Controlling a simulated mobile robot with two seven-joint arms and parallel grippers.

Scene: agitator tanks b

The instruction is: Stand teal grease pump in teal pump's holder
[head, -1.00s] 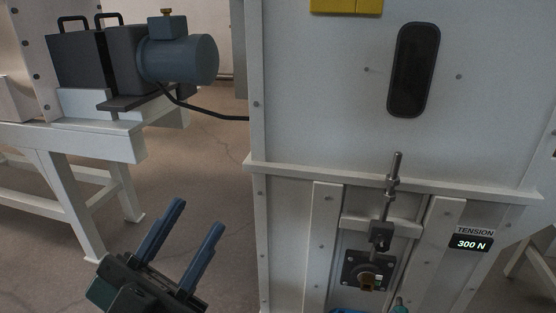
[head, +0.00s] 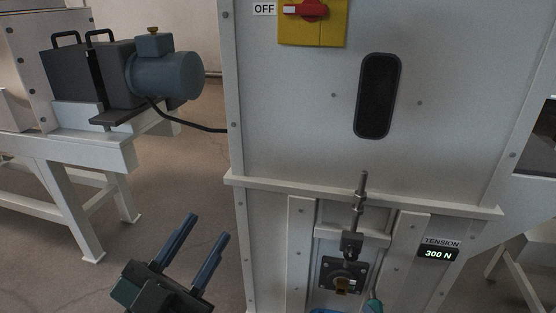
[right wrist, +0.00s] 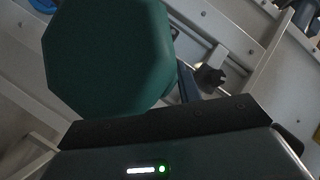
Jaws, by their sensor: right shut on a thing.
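The teal grease pump (right wrist: 108,55) fills the upper left of the right wrist view as a large faceted teal body. My right gripper (right wrist: 188,88) is shut on it; one dark finger shows beside it, and the pump hides the rest of the grip. In the head view a small teal tip (head: 374,304) shows at the bottom edge, probably the pump's; the rest is out of frame. My left gripper (head: 205,245) is open and empty, left of the white cabinet. I cannot make out the teal pump's holder in either view.
A white cabinet (head: 300,120) stands ahead, with a red-and-yellow switch (head: 312,15), a threaded tension rod (head: 359,205), a bearing (head: 343,278) and a 300 N display (head: 438,254). A blue thing (head: 325,310) shows below. A motor (head: 165,75) sits on a frame at left.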

